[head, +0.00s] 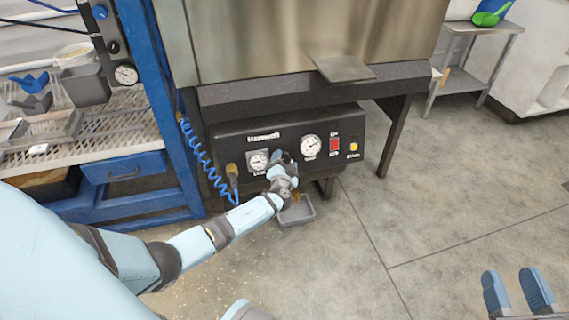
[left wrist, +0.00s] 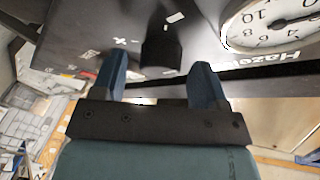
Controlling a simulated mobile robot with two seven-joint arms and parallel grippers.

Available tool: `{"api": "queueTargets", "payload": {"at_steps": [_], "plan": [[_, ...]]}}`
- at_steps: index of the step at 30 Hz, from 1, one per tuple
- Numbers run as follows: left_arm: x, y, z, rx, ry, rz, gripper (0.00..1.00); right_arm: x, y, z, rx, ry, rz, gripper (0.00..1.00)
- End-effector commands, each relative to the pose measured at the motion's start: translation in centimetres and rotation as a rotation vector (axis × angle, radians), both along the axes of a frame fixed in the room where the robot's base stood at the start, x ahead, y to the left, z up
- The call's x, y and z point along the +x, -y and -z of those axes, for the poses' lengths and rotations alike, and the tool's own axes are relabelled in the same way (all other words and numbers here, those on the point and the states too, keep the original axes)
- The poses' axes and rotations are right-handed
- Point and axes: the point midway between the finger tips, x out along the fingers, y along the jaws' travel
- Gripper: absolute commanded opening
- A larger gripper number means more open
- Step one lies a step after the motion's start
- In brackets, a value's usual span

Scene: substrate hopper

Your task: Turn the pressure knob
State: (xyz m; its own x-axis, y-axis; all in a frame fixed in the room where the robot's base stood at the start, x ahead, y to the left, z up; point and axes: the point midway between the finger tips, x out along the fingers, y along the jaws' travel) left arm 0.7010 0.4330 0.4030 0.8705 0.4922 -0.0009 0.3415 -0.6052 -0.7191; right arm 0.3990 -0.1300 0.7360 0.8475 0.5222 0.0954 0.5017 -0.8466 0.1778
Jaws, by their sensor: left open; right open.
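The black pressure knob (left wrist: 162,46) sticks out of the dark control panel in the left wrist view. My left gripper (left wrist: 158,68) is open, with one blue finger to each side of the knob and the tips just short of it or level with its end; I cannot tell if they touch it. In the head view my left gripper (head: 284,162) is at the panel (head: 237,140) between two round gauges, and it mostly hides the knob. My right gripper (head: 519,283) is open and empty over the floor at the lower right.
A white gauge (head: 310,147) sits right of my left gripper, and a smaller gauge (head: 258,161) left of it. A red switch (head: 334,144) and a yellow button (head: 354,146) are farther right. A blue coiled hose (head: 203,160) hangs at left. A grey tray (head: 297,212) lies below.

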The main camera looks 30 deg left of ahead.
Motion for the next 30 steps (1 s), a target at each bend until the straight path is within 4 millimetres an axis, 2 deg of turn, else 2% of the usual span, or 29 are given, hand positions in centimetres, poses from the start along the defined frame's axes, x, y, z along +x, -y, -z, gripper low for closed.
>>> {"api": "queueTargets", "payload": {"at_steps": [5,11,22,30], "plan": [[-0.01,0.0,-0.02,0.0,0.0,0.0,0.65,-0.08,0.04,-0.1,-0.003,0.003,-0.002,0.43],[-0.03,0.01,-0.02,0.0,0.0,0.0,0.19,-0.07,0.02,-0.14,-0.001,0.002,-0.001,0.43],[-0.04,-0.01,-0.16,0.029,-0.033,0.014,0.18,0.05,-0.05,-0.34,0.007,-0.005,0.0,0.43],[-0.08,-0.12,-0.49,0.135,-0.158,0.069,0.18,0.03,-0.28,-0.72,0.034,-0.05,-0.002,0.43]]}}
